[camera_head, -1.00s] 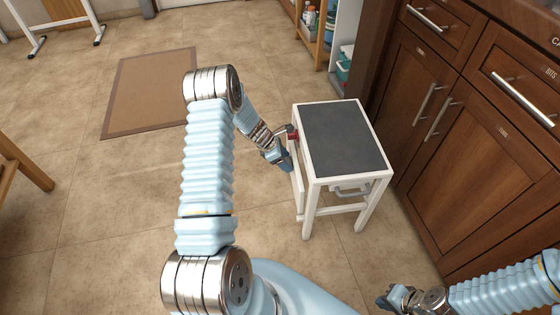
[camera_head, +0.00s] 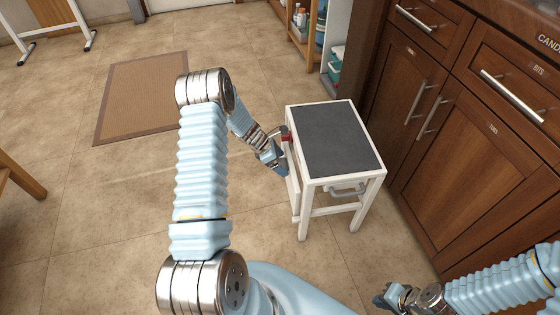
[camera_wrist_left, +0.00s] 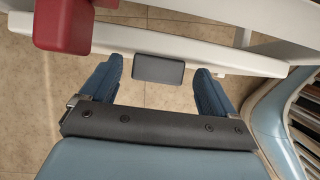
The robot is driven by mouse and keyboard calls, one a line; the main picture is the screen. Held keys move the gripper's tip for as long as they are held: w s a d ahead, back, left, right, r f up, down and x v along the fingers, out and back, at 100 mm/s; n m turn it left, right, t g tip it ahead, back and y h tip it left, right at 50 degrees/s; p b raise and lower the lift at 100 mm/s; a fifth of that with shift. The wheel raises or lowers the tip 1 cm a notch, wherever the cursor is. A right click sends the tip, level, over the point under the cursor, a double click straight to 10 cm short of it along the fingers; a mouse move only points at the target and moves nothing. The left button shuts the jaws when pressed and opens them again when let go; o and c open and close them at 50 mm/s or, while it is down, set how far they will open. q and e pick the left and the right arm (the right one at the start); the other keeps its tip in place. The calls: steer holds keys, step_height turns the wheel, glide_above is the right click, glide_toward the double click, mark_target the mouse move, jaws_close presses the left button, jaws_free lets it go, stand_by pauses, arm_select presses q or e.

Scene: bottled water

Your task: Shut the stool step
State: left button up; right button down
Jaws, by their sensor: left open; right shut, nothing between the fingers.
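The stool has a dark grey top (camera_head: 336,140) and a white frame, and stands right of centre in the head view. Its step seems to be the white panel (camera_head: 294,190) along its left side, partly hidden by my gripper. My left gripper (camera_head: 281,166) is beside that side, close to a red part (camera_head: 286,138). In the left wrist view my open fingers (camera_wrist_left: 157,88) point at a white bar (camera_wrist_left: 200,52) with a dark grey pad (camera_wrist_left: 158,70) between them; contact is unclear. My right gripper (camera_head: 384,300) is shut and empty, low in the head view.
Dark wooden cabinets (camera_head: 470,150) with metal handles stand close to the stool's right. A shelf with bottles (camera_head: 301,18) is behind it. A brown mat (camera_head: 140,95) lies on the tiled floor at the left, with open floor around it.

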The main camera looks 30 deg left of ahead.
arm_select(q)
steer(key=v, duration=1.3)
steer(key=shift+r, duration=0.35)
steer(key=shift+s+a, duration=0.1)
steer(key=shift+s, duration=0.05)
steer(key=s+d+f+m+g+y, duration=0.1)
steer(key=s+d+f+m+g, duration=0.1)
steer(key=s+d+f+m, duration=0.7)
steer(key=s+d+f+m+g, duration=0.2)
steer(key=s+d+f+m, duration=0.45)
steer(key=d, duration=0.45)
steer(key=s+d+m, duration=0.6)
steer(key=d+m, duration=0.1)
steer(key=d, duration=0.2)
steer(key=w+d+r+m, duration=0.1)
steer(key=d, duration=0.1)
steer(key=w+d+r+m, duration=0.1)
steer(key=shift+d+r+m+h, duration=0.25)
steer(key=shift+d+h, duration=0.05)
steer(key=shift+d, duration=0.1)
steer(key=shift+a, duration=0.15)
